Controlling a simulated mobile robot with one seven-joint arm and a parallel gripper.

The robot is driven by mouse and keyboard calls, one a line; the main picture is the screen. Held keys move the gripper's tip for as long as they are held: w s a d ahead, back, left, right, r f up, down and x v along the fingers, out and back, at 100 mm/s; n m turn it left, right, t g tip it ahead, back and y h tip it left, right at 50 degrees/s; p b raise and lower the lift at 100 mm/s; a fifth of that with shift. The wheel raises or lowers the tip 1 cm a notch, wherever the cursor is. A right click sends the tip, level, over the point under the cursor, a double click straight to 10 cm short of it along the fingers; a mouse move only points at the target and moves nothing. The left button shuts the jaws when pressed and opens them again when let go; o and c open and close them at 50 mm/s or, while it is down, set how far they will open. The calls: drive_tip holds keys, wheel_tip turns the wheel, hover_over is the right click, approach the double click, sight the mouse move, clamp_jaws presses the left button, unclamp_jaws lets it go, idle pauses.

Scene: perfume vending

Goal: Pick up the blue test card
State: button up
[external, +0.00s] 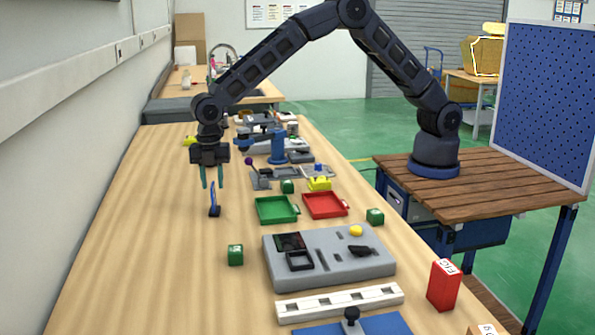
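The blue test card (212,195) appears as a thin upright blue piece in a small dark base (214,211), on the left part of the wooden workbench. My gripper (213,185) points straight down above it. Its two teal fingers are apart. In the picture, the card's top edge shows between the fingertips, with no visible contact. I cannot tell from this single view whether the card is truly between the fingers in depth.
A green cube (236,255) sits nearer the camera. A green tray (277,209) and a red tray (325,205) lie to the right. A grey fixture panel (375,271) stands nearer. The bench left of the card is clear up to the wall.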

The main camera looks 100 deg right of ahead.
sight(213, 194)
drive_tip(key=f, duration=0.4)
drive_tip(key=shift+a+f, duration=0.2)
drive_tip(key=shift+f, duration=0.1)
clamp_jaws()
